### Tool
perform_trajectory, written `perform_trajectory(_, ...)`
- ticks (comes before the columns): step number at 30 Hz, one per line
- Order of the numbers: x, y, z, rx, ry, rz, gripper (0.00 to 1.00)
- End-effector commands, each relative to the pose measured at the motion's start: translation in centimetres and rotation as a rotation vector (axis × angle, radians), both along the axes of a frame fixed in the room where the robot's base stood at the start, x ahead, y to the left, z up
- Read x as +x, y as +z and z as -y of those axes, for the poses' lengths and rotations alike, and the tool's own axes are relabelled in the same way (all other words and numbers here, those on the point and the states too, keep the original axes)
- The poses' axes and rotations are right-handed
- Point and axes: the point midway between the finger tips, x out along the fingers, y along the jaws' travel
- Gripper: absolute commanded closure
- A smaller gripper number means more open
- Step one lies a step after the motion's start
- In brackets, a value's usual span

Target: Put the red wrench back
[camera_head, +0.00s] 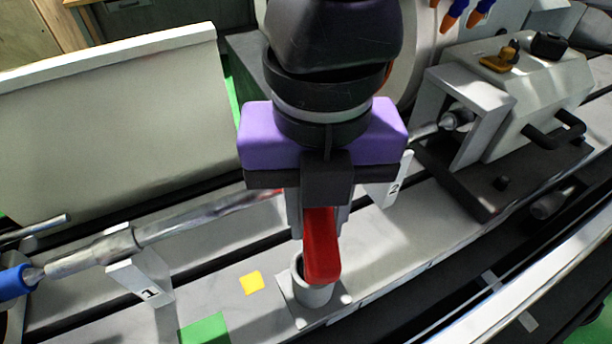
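The red wrench (321,247) hangs below my gripper (320,210), which is shut on its upper part. The wrench points down, roughly upright. Its lower end overlaps the rim of a small grey cup-like holder (314,293) on the machine bed. I cannot tell whether the wrench's tip is inside the holder or in front of it. The gripper's purple and black body hides the top of the wrench and much of the fingers.
A long metal shaft (195,222) runs behind my gripper, with supports marked 1 (146,285) and 2 (390,185). A grey tailstock block (510,95) stands at right. Yellow (251,283) and green (204,330) patches lie left of the holder.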

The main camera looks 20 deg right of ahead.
Motion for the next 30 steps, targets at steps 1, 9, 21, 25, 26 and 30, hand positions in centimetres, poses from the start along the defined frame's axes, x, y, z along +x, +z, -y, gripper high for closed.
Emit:
perform_trajectory(1, 0.0, 0.1, 0.0, 0.001, 0.000, 0.001, 1.00)
perform_trajectory(9, 0.0, -0.2, 0.0, -0.001, 0.000, -0.001, 0.56)
perform_trajectory(21, 0.0, 0.1, 0.0, -0.001, -0.001, 0.001, 0.54)
perform_trajectory(25, 0.1, 1.5, -0.1, 0.002, -0.001, 0.000, 0.54)
perform_trajectory(26, 0.1, 2.1, -0.1, 0.002, -0.001, 0.001, 0.54)
perform_trajectory(30, 0.1, 4.9, -0.1, 0.002, 0.000, 0.001, 0.54)
